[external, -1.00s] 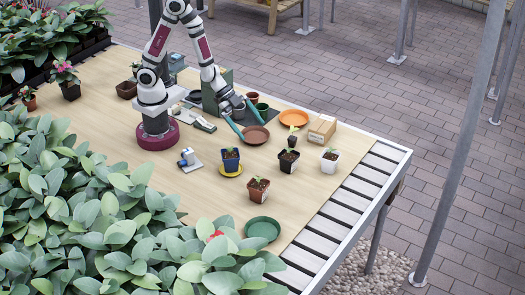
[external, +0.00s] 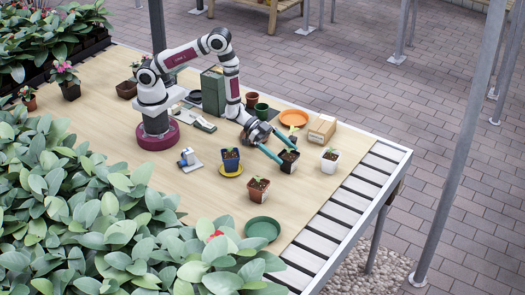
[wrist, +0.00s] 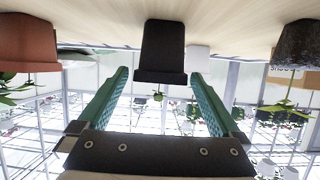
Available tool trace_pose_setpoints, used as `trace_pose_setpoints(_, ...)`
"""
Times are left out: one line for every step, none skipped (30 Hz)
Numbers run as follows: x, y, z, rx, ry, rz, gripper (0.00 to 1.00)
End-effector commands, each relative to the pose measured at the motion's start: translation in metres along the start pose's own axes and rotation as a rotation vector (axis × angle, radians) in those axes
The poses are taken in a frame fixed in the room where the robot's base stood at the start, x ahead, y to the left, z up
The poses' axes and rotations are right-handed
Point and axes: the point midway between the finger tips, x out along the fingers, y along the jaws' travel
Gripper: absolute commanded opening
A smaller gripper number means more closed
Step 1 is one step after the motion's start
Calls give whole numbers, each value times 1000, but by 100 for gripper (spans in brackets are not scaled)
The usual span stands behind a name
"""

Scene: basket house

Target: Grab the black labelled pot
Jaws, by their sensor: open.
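The black pot (external: 289,166) with a small green seedling stands on the table near its right side; I cannot make out a label on it. My gripper (external: 280,151) is low and open, its teal fingers reaching toward this pot. In the wrist view, which is upside down, the black pot (wrist: 160,45) appears centred between the spread fingers (wrist: 158,75). The fingers are not closed on it. I cannot tell how far the tips reach along its sides.
A white pot (external: 329,162) stands just right of the black pot. A blue pot (external: 230,161) on a yellow saucer and a terracotta pot (external: 257,190) stand left. A cardboard box (external: 321,129) and orange saucer (external: 294,118) lie behind.

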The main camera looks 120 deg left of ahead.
Motion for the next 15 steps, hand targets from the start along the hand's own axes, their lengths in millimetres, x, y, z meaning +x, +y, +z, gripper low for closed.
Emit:
trace_pose_setpoints(10,1,0,1,1,1,100)
trace_pose_setpoints(15,1,0,2,0,2,100)
trace_pose_setpoints(21,0,0,1,0,1,100)
trace_pose_setpoints(24,0,0,0,0,0,100)
trace_pose_setpoints(26,0,0,0,0,0,100)
trace_pose_setpoints(27,0,0,0,0,0,100)
trace_pose_setpoints(28,0,0,0,0,0,100)
trace_pose_setpoints(28,0,0,-1,0,0,100)
trace_pose_setpoints(27,0,0,-1,-1,0,100)
trace_pose_setpoints(27,0,0,-1,-1,0,100)
trace_pose_setpoints(27,0,0,-1,-1,0,100)
trace_pose_setpoints(27,0,0,-1,-1,0,95)
trace_pose_setpoints(27,0,0,0,-1,0,89)
trace_pose_setpoints(27,0,0,0,-1,0,84)
trace_pose_setpoints(27,0,0,0,-1,0,77)
